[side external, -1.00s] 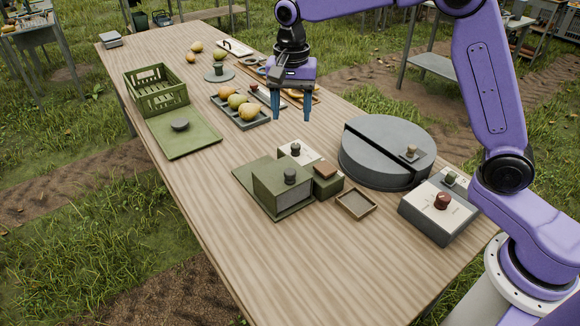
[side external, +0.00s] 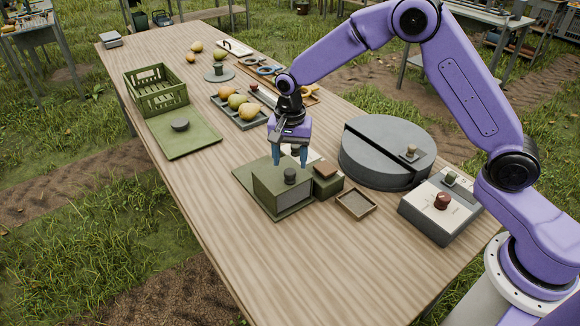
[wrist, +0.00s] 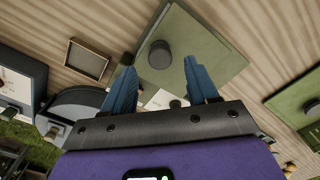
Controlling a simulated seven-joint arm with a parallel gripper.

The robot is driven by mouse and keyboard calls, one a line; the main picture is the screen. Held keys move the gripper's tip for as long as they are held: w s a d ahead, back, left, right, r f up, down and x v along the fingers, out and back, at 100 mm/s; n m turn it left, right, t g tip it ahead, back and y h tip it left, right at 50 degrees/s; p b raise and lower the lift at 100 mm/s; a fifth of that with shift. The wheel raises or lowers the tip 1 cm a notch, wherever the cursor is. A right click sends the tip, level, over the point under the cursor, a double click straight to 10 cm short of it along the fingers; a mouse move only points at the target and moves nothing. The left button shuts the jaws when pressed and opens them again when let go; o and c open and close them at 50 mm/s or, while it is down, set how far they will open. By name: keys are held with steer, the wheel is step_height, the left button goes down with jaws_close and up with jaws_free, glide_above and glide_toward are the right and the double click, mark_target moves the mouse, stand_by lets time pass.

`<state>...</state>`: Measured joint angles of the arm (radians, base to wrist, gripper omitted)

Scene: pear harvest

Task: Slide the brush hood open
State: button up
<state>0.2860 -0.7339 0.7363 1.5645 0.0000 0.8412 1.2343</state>
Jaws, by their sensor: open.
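The brush hood appears to be the green box (side external: 270,190) on a flat green base plate (side external: 246,178), with a dark round knob (side external: 290,175) on its top. In the wrist view the hood's green top (wrist: 185,42) and its knob (wrist: 160,54) lie ahead of the fingers. My gripper (side external: 290,161) is open and empty, its blue fingers pointing down above the hood, close to the knob. In the wrist view my gripper's fingertips (wrist: 158,68) stand apart on either side of the knob's line. I cannot tell how far above the knob they are.
A small green block with a brown top (side external: 326,180) and a shallow brown tray (side external: 356,204) sit right of the hood. A grey drum (side external: 375,150) and a control box (side external: 435,215) stand further right. The table's front is clear.

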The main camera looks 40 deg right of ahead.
mark_target(290, 171)
steer(key=shift+f, duration=1.75)
jaws_close()
steer(key=w, duration=1.1)
steer(key=shift+w, duration=0.1)
jaws_free()
steer(key=shift+r, duration=0.1)
